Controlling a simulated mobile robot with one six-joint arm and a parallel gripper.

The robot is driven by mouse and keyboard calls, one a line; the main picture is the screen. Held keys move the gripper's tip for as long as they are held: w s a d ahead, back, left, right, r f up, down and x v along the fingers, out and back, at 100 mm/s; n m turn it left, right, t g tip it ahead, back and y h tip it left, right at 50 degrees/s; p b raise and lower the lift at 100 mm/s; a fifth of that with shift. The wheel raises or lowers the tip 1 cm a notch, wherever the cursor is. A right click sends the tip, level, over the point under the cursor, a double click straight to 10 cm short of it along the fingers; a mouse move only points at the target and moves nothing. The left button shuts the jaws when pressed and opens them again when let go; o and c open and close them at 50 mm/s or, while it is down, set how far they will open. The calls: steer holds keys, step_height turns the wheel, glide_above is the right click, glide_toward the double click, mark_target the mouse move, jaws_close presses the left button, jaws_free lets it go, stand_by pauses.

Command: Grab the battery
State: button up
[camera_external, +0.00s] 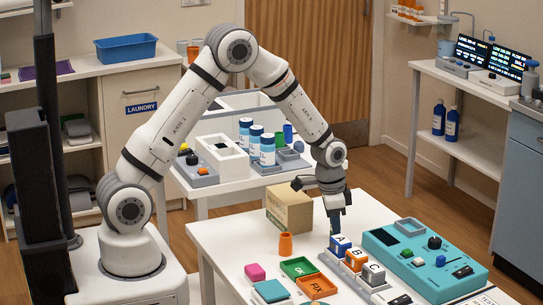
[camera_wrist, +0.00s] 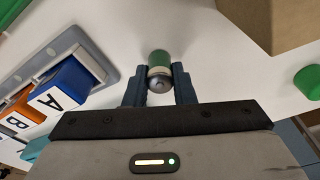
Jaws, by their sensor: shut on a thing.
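The battery (camera_wrist: 159,62) is a short cylinder with a green body and a silver-grey end. In the wrist view it sits between the two dark blue fingers of my gripper (camera_wrist: 160,84), which are shut on it. In the external view my gripper (camera_external: 336,222) points down over the white table, just behind the lettered blocks. I cannot make out the battery there; the fingers seem to hide it. Whether it still touches the table is unclear.
Blocks A (camera_external: 340,243), B and C stand in a grey tray close by. A teal panel (camera_external: 405,262) is on the right. A green round thing (camera_wrist: 308,82) shows in the wrist view.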

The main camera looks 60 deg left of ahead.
jaws_close()
